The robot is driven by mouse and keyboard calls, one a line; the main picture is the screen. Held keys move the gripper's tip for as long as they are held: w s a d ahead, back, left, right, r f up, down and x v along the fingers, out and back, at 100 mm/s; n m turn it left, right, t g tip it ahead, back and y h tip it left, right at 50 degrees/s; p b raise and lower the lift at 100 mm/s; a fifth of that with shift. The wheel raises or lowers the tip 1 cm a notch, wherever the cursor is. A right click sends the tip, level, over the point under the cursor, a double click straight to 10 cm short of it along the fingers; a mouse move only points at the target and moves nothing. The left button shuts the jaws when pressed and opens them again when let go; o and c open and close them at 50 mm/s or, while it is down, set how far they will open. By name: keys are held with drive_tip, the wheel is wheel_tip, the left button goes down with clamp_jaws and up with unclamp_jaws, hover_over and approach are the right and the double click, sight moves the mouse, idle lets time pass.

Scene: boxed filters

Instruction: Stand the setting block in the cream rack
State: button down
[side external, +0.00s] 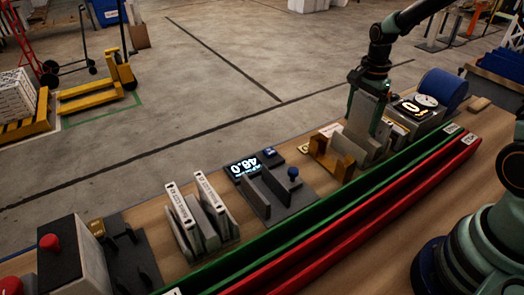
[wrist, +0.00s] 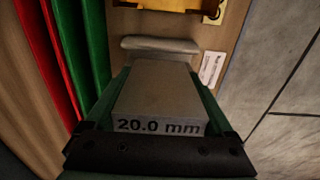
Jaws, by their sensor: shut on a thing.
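The setting block (wrist: 160,95) is a grey block marked "20.0 mm" and lies between the fingers of my gripper (wrist: 160,110) in the wrist view. In the side view my gripper (side external: 369,105) points down at the right of the work row, shut on the block, which is partly hidden there. A pale upright wall (side external: 349,149) stands just left of it and looks like part of the cream rack. A pale rounded bar (wrist: 160,45) lies just beyond the block in the wrist view. I cannot tell whether the block touches the rack or its floor.
A brown bracket (side external: 319,150) stands left of the pale wall. Green (side external: 300,219) and red (side external: 340,222) rails run along the near side. A dark fixture (side external: 280,195) and labelled plates (side external: 204,215) are further left.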

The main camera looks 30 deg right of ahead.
sight(357, 133)
drive_tip(key=shift+f, duration=0.2)
drive_tip(key=shift+f, duration=0.35)
drive_tip(key=shift+f, duration=2.1)
drive_tip(key=shift+f, duration=0.3)
drive_tip(key=shift+f, duration=0.5)
unclamp_jaws()
